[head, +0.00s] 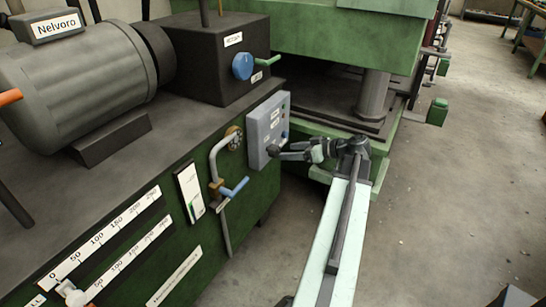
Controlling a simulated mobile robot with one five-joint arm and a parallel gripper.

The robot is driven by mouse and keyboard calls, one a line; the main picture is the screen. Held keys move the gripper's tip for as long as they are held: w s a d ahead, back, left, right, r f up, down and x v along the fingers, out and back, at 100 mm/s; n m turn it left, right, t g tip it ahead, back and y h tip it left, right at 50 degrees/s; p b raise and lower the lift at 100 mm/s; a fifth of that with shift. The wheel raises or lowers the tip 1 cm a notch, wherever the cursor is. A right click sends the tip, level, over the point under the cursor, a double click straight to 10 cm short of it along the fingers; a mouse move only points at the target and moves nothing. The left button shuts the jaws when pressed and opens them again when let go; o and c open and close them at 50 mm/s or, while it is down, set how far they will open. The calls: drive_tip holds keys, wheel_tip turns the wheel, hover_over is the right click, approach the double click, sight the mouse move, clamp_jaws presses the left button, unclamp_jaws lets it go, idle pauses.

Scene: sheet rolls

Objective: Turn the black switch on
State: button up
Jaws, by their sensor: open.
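A grey control box (268,128) is fixed to the front of the green machine, with small labels and a blue button on its face. A dark round knob, which looks like the black switch (272,150), shows at the lower part of the box. My gripper (287,151) reaches in from the right, its fingers pointing left at the knob. The fingers are open, with the tips at or very near the knob. I cannot tell whether they touch it. The switch's setting is too small to make out.
A blue-handled valve lever (234,188) on a pipe stands left of the box. A blue knob (243,66) and green lever (267,61) sit on the dark block above. A grey motor (75,85) is at left. The floor (450,220) at right is clear.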

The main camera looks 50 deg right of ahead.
sight(278, 153)
drive_tip(key=b+x, duration=0.2)
drive_tip(key=x, duration=0.4)
drive_tip(key=shift+w+a+f, duration=0.1)
drive_tip(key=shift+f, duration=0.1)
drive_tip(key=shift+w+a+f, duration=0.1)
drive_tip(key=shift+w+a, duration=0.05)
drive_tip(key=shift+w, duration=0.35)
drive_tip(key=c, duration=1.4)
drive_tip(key=shift+o, duration=0.2)
